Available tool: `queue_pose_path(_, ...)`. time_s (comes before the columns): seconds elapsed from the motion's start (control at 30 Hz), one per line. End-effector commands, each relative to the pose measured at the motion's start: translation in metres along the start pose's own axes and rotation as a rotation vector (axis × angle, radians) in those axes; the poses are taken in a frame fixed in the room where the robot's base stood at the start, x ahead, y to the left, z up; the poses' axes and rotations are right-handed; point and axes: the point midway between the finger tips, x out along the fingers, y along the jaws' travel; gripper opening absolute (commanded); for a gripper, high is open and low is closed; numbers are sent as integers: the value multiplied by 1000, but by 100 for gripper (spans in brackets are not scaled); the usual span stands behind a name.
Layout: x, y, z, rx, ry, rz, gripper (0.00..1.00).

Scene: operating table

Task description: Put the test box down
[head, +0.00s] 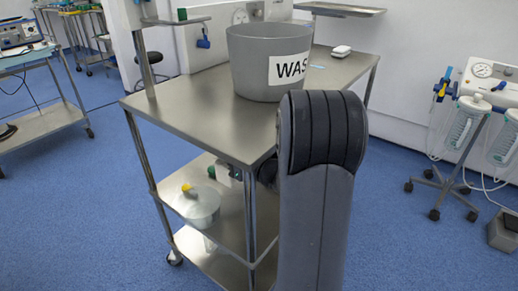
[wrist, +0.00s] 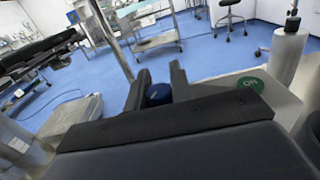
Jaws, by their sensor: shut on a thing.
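In the wrist view, my gripper (wrist: 158,87) has its two dark fingers on either side of a dark blue, rounded piece (wrist: 158,95), and is shut on it. A pale surface with a green round "ON" label (wrist: 250,82) lies just right of the fingers. This looks like part of the test box, with the blue piece as its grip, but the dark wrist hides most of it. In the head view, my arm hides the gripper. A small white, dark and green thing (head: 229,171) shows left of my arm, below the tabletop edge; I cannot tell whether it is the box.
A steel trolley (head: 190,112) stands ahead. Its top holds a grey bin (head: 250,78) marked "WAS" and a small white item (head: 341,51); its front left is clear. A clear tub (head: 202,205) is on the shelf below. A suction stand (head: 470,135) is at right.

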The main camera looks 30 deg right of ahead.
Motion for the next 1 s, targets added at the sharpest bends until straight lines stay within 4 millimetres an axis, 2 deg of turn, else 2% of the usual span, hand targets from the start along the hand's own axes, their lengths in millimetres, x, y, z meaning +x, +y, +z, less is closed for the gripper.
queue_pose_path(0.13, 0, 0, -11, 0, -1, 0, 0)
queue_pose_path(0.4, 0, 0, -60, 1, -1, 0, 0)
queue_pose_path(0.57, 0, 0, -73, 0, -1, 0, 0)
queue_pose_path(0.73, 0, 0, -98, 1, -1, 0, 0)
queue_pose_path(1.0, 0, 0, -99, -2, -2, 0, 0)
